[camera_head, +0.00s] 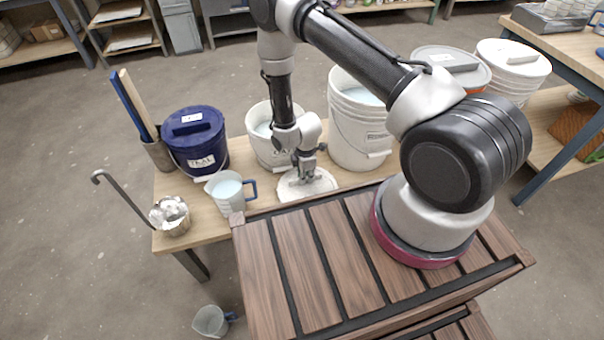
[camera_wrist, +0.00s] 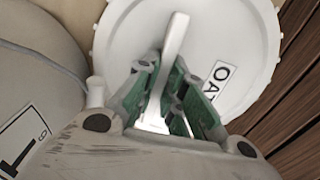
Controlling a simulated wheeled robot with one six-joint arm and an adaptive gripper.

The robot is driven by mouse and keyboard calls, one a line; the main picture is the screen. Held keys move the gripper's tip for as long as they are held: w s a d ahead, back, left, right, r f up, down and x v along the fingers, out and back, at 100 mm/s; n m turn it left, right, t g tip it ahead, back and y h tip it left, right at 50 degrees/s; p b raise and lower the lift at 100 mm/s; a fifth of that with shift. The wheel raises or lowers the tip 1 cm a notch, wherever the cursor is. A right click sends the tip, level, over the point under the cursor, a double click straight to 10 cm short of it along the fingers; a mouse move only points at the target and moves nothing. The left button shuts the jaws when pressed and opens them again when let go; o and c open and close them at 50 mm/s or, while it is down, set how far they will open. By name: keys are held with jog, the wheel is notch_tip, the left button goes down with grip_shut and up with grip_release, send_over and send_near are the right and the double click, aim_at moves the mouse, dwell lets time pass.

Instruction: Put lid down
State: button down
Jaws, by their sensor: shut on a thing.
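A round white lid (camera_head: 292,190) is at the front edge of the wooden table, in front of the open buckets. In the wrist view the lid (camera_wrist: 235,40) shows a raised bar handle and a label that reads "OAT". My gripper (camera_head: 306,178) is over the lid. In the wrist view its green-padded fingers (camera_wrist: 172,100) are shut on the lid's handle (camera_wrist: 176,45). The lid looks level and close to the tabletop; I cannot tell whether it touches it. An open white bucket (camera_head: 262,125) of pale liquid stands just behind the lid.
A larger open bucket (camera_head: 362,130) stands right of the lid. A blue lidded bucket (camera_head: 195,140), a measuring jug (camera_head: 226,193) and a metal can (camera_head: 170,215) stand to the left. A jug (camera_head: 211,321) is on the floor.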

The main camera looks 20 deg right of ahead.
jog(key=c, duration=1.9)
grip_release()
jog(key=shift+f, duration=0.15)
jog(key=shift+c, duration=0.2)
jog(key=o, duration=0.4)
